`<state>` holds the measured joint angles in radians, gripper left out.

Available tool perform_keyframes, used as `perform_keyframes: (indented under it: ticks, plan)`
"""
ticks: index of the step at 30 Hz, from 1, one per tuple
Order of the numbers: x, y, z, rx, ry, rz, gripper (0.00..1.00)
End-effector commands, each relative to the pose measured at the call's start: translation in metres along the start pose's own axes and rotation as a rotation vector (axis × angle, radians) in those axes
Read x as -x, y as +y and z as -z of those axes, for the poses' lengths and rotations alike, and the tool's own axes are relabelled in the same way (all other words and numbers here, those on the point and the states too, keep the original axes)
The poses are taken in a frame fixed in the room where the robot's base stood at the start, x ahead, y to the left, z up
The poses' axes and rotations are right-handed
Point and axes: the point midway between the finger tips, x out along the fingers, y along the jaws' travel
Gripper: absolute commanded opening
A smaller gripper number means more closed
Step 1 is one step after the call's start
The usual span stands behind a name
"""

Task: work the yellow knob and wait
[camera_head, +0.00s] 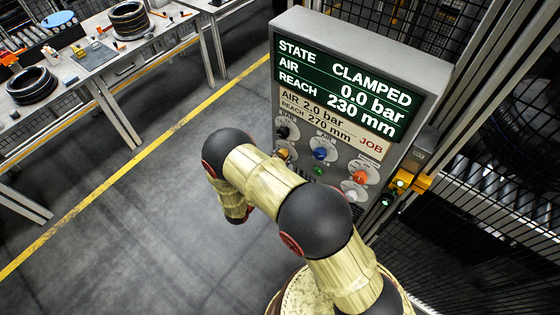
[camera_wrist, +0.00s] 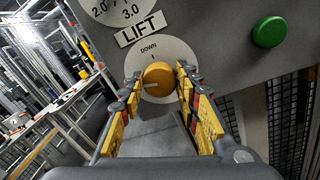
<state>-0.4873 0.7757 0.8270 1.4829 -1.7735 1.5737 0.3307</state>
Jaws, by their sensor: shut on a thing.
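The yellow knob (camera_wrist: 158,76) sits on a round white dial under a LIFT label in the wrist view, with "DOWN" printed above it. Its white pointer line lies toward the left. My gripper (camera_wrist: 158,82) is shut on the knob, with one yellow-padded finger on each side. In the head view a bit of the yellow knob (camera_head: 283,153) shows beside my arm, which hides my gripper. The panel screen (camera_head: 342,88) reads STATE CLAMPED, AIR 0.0 bar, REACH 230 mm. The job plate (camera_head: 325,122) below reads AIR 2.0 bar, REACH 270 mm.
The panel also bears a black knob (camera_head: 283,132), a blue knob (camera_head: 320,153), an orange knob (camera_head: 360,177) and a green button (camera_wrist: 269,32). Mesh fencing stands right of the panel. Tables with tyres (camera_head: 32,85) stand left, beyond open floor with a yellow line.

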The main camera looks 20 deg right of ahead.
Motion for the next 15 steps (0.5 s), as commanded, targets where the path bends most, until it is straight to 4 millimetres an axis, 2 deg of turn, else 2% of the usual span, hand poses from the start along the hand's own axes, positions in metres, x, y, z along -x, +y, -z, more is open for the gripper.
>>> perform_keyframes:
  ticks: [15]
  plan:
    - [0.0001, -0.0024, 0.006, -0.491, -0.031, -0.006, 0.07]
